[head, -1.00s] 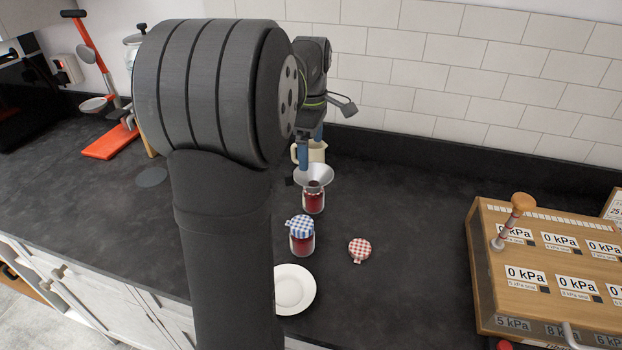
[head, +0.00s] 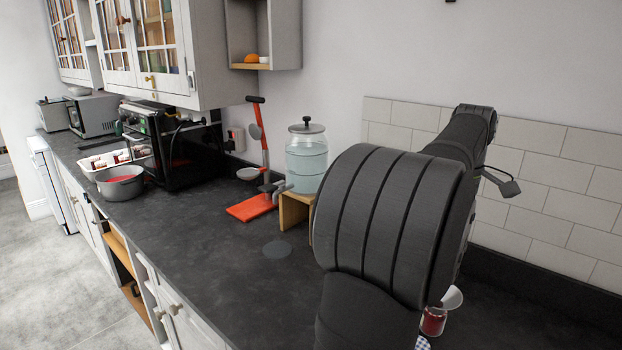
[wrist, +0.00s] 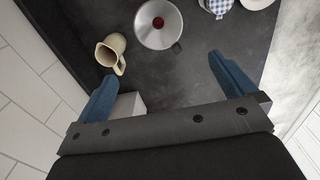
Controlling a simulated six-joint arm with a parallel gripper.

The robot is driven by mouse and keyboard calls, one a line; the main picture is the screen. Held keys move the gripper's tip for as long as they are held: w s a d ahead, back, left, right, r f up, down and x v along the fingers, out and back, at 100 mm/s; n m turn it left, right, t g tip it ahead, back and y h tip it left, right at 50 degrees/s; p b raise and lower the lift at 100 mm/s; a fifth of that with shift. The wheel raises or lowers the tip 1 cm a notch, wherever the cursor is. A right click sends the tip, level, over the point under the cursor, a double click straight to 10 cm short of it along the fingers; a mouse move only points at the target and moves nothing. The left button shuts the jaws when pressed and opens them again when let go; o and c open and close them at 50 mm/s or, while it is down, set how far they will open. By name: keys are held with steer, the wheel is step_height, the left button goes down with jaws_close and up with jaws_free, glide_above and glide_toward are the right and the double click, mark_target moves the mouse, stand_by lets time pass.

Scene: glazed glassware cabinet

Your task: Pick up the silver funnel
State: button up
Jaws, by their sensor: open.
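The silver funnel (wrist: 155,30) shows in the wrist view at top centre, seen from above, its wide mouth facing up. Something red shows through its middle. In the head view part of the funnel (head: 452,298) shows at the lower right, over a jar of red contents (head: 433,320), partly hidden by my arm. My gripper (wrist: 168,85) is open and empty in the wrist view, its two blue fingers spread wide, apart from the funnel. In the head view my gripper is hidden behind my arm.
A cream jug (wrist: 111,52) stands left of the funnel in the wrist view. A blue-checked jar lid (wrist: 219,6) and a white plate (wrist: 258,2) lie to its right. A white block (wrist: 128,104) is near the left finger.

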steer(key=shift+c, duration=0.4)
steer(key=c, duration=1.2)
steer(key=w+a+f+n+g+h, duration=0.1)
steer(key=w+a+f+n+h, duration=0.15)
steer(key=a, duration=0.35)
steer(key=w+a+f+n+h, duration=0.1)
steer(key=w+a+n+h, duration=0.15)
steer(key=a, duration=0.35)
steer(key=shift+y, duration=0.3)
steer(key=shift+s+x, duration=0.3)
steer(key=shift+x, duration=2.65)
steer(key=shift+s+x, duration=0.3)
steer(key=shift+x, duration=2.65)
steer(key=shift+s+x, duration=0.3)
steer(key=shift+x, duration=2.7)
